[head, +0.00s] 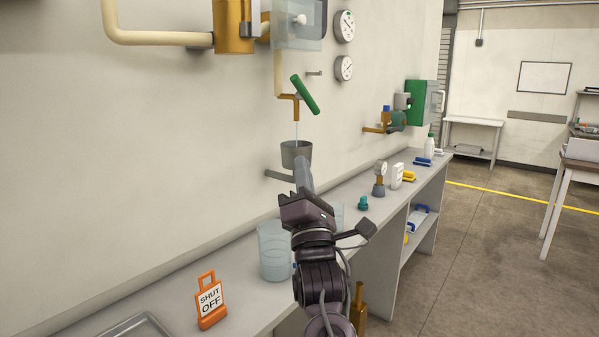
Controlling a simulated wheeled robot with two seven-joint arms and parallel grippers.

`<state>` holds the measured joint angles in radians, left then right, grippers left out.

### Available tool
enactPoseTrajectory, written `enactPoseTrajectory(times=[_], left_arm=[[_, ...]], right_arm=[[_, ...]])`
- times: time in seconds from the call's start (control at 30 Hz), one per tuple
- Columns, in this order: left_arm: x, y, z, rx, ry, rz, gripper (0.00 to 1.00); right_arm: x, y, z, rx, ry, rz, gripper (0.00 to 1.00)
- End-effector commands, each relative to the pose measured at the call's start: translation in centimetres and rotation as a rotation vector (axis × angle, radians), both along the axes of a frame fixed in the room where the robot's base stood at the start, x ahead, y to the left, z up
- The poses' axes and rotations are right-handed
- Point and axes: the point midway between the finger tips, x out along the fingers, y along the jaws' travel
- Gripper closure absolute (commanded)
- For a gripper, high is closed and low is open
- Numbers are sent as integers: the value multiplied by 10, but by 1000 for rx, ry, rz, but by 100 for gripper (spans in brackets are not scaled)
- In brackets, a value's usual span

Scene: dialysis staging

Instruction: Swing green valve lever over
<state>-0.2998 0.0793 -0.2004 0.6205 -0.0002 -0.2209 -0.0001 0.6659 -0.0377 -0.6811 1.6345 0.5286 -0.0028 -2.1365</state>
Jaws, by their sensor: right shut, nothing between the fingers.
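The green valve lever (304,94) sits on a brass tap on the wall, tilted from upper left to lower right. A thin pale stream runs down from the tap spout (296,106) toward a grey cup (289,152) on the wall. My right gripper (302,168) is shut and empty. In the picture its fingertips are just below and to the right of the cup, well below the lever. I cannot tell its distance from the wall. My left gripper is not in view.
The grey counter (245,310) runs along the wall. Gauges (344,27) and a cream pipe (150,37) are on the wall. Open floor lies at right.

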Motion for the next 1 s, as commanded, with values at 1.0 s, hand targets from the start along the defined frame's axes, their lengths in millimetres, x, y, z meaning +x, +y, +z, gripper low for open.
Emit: enactPoseTrajectory(times=[1.0], left_arm=[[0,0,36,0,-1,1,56]], right_arm=[[-5,-6,33,66,91,-1,100]])
